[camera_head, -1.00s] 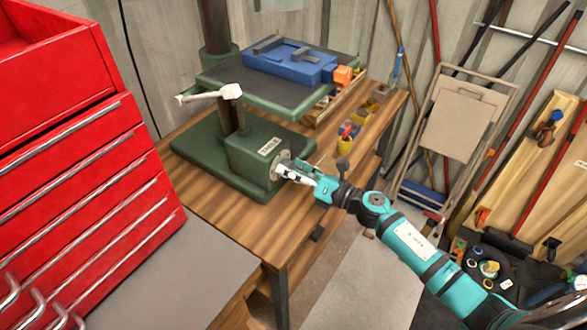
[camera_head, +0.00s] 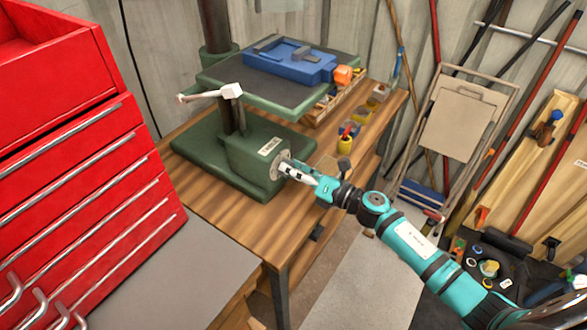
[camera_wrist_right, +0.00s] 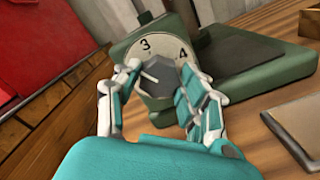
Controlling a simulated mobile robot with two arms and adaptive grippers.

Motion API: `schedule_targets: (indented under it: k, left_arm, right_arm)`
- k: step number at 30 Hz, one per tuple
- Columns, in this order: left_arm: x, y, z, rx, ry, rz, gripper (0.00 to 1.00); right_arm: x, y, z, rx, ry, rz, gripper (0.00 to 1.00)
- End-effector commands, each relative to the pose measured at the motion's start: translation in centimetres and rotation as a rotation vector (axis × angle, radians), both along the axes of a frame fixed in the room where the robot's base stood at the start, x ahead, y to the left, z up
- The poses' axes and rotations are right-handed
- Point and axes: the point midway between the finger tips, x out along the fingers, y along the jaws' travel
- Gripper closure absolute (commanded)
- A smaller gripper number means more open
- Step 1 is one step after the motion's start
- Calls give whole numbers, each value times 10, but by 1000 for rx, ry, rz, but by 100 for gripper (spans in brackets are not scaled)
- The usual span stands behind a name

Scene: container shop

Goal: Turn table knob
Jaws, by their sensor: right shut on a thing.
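The table knob is a grey knob (camera_wrist_right: 158,78) with a pale pointer line, in front of a round dial (camera_wrist_right: 150,47) marked 3 and 4. It sits on the front of a green machine base (camera_head: 252,150) on the wooden bench. My right gripper (camera_wrist_right: 155,75) has a finger on each side of the knob and is shut on it. In the head view my right gripper (camera_head: 285,169) reaches the dial from the right and hides most of the knob. My left gripper is not in view.
A green-grey machine table (camera_head: 270,105) with a blue vise (camera_head: 290,62) stands above the base. A white-ended lever (camera_head: 210,94) sticks out to the left.

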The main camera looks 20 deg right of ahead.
Motion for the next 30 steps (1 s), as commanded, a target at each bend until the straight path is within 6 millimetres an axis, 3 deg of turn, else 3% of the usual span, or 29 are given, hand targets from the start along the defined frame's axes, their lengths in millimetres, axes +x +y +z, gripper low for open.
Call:
schedule_targets:
  k: [18,30]
  left_arm:
    - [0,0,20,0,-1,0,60]
    - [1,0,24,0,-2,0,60]
  right_arm:
    - [1,-1,-1,362,284,-1,91]
    - [1,-1,-2,469,368,-1,91]
